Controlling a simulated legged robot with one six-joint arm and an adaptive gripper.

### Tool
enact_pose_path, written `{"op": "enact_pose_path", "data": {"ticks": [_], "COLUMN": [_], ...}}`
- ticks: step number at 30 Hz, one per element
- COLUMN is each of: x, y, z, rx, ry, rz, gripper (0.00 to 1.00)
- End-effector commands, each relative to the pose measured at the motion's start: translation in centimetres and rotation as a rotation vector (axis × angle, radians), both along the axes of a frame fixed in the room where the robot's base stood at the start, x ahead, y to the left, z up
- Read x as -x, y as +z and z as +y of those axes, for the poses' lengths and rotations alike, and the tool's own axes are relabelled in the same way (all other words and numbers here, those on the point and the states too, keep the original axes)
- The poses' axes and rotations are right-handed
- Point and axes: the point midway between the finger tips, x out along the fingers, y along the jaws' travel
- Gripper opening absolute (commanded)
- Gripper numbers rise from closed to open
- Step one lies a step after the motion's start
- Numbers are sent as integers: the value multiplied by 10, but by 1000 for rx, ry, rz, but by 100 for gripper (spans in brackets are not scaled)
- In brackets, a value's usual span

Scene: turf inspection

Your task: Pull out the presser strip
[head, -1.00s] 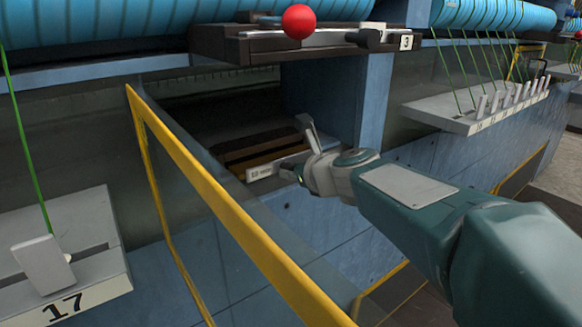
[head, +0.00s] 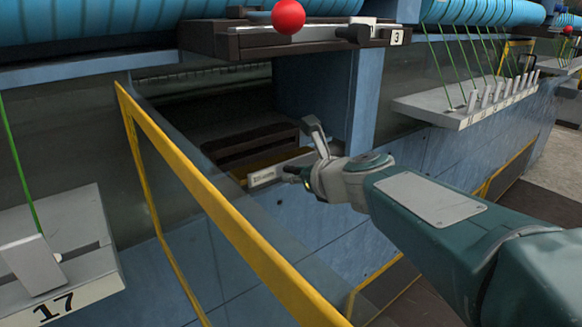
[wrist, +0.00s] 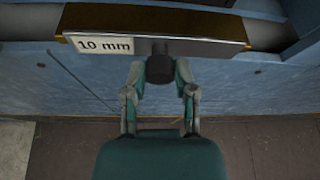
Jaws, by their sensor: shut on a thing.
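The presser strip (wrist: 200,50) is a dark bar with a brown edge and a white "10 mm" label in the wrist view. A dark round knob (wrist: 160,70) stands out from its front. My gripper (wrist: 160,82) is shut on this knob, one finger on each side. In the head view the strip's pale labelled front (head: 268,177) shows at the mouth of an opening in the blue machine, with my gripper (head: 310,165) at its right end.
A yellow-edged clear panel (head: 220,205) stands left of my arm. A red ball knob (head: 288,16) and a dark ledge (head: 230,40) marked 3 are above. A blue post (head: 363,100) stands just behind my gripper. Numbered shelves flank both sides.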

Motion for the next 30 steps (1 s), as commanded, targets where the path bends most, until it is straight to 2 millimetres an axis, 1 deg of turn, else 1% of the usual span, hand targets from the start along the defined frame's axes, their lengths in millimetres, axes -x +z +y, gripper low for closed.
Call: {"op": "enact_pose_path", "data": {"ticks": [30], "x": [43], "y": [1], "z": [-29], "rx": [0], "ry": [-2], "rz": [-4], "gripper": [0]}}
